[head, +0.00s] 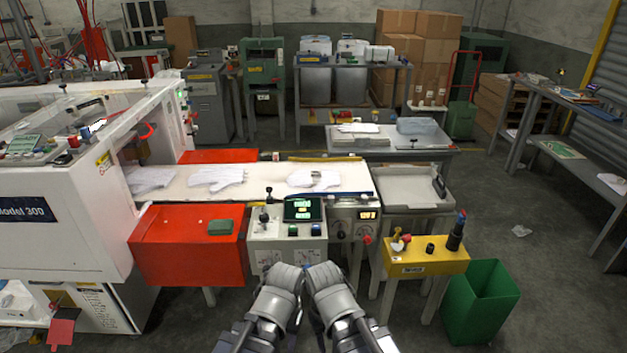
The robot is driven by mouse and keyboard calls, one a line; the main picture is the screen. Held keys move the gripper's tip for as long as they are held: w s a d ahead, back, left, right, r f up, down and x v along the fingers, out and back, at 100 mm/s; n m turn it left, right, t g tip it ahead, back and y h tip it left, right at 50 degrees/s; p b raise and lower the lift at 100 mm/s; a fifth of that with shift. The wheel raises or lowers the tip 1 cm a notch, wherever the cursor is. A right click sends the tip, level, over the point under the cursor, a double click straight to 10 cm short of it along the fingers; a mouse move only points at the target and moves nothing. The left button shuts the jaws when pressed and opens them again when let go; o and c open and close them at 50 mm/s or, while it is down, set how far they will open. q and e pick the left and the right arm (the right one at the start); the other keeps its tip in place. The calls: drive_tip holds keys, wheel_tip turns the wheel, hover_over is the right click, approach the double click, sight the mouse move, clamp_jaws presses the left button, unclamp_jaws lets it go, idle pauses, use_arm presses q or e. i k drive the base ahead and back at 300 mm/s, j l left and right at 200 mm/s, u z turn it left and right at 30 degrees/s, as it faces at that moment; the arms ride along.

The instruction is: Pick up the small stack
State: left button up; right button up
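White film gloves lie on the pale conveyor belt (268,182): one glove (152,179) near the machine, one glove (217,178) in the middle, and a small glove pile (314,180) near the right end. The pile looks slightly thicker, but I cannot tell how many layers it has. Another low white stack (358,128) lies on the grey table behind the belt. My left gripper (287,272) and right gripper (326,272) are side by side at the bottom centre, in front of the control box and apart from the gloves. Their fingers are not clear.
The control box (289,232) stands between my grippers and the belt. A red panel (188,245) is left, a yellow box (427,256) with knobs and a green bin (480,302) right. A grey tray table (408,187) adjoins the belt's end. Floor at right is mostly clear.

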sight(320, 179)
drive_tip(key=i+z, duration=0.25)
drive_tip(key=i, duration=0.6)
drive_tip(key=i+j+z, duration=0.1)
drive_tip(key=i+z, duration=0.2)
drive_tip(key=i, duration=0.55)
drive_tip(key=i+j, duration=0.25)
drive_tip(key=i, duration=0.15)
